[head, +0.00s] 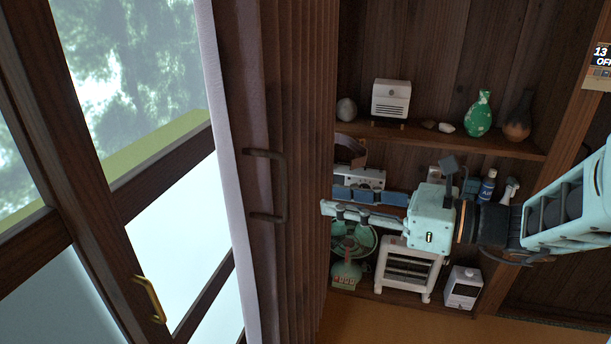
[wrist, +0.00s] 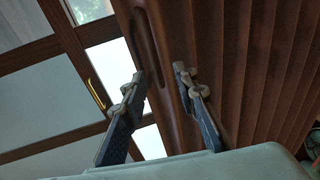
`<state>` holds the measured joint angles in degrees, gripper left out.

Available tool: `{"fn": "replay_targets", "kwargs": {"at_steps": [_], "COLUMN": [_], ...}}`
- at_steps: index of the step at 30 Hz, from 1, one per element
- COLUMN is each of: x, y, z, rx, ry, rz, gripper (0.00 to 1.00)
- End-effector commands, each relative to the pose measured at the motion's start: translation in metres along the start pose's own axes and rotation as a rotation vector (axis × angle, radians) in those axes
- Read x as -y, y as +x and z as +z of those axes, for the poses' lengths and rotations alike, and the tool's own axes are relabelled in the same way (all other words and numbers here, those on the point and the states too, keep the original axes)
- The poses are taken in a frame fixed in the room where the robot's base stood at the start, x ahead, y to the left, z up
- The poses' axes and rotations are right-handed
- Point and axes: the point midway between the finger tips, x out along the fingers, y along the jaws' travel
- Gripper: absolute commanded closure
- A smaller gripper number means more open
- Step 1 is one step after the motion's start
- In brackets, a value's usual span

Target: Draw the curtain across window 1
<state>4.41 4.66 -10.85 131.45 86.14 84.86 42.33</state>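The brown pleated curtain (head: 290,95) hangs bunched at the right of the window (head: 130,90), with a pale strip along its left edge. The window glass left of it is uncovered. A dark bar handle (head: 279,188) stands upright on the curtain's front panel; it also shows in the wrist view (wrist: 152,48). My gripper (head: 327,199) is open and empty, to the right of the handle in the head view. In the wrist view its fingers (wrist: 160,75) are spread, with the curtain's leading panel behind the gap. I cannot tell whether they touch it.
A brass handle (head: 150,299) sits on the window frame. Wooden shelves (head: 440,142) behind my arm hold a white box (head: 391,100), a green vase (head: 478,113), a white rack (head: 408,270) and bottles. A display panel (head: 600,65) is on the right. Tatami floor (head: 380,325) shows below.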

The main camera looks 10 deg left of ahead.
Motion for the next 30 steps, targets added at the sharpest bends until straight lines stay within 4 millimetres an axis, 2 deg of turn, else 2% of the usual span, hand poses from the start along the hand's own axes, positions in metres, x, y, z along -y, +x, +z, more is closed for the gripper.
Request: {"fn": "replay_targets", "kwargs": {"at_steps": [3, 8, 21, 25, 30], "x": [0.001, 0.0, -0.001, 0.0, 0.0], "y": [-0.003, 0.004, 0.08, 0.095, 0.103], "z": [0.017, 0.026, 0.035, 0.037, 0.038], "rx": [0.098, 0.131, 0.127, 0.127, 0.127], "ry": [0.027, 0.034, 0.034, 0.032, 0.033], "rz": [0.001, 0.005, 0.008, 0.006, 0.003], "gripper": [0.73, 0.73, 0.73, 0.73, 0.73]}}
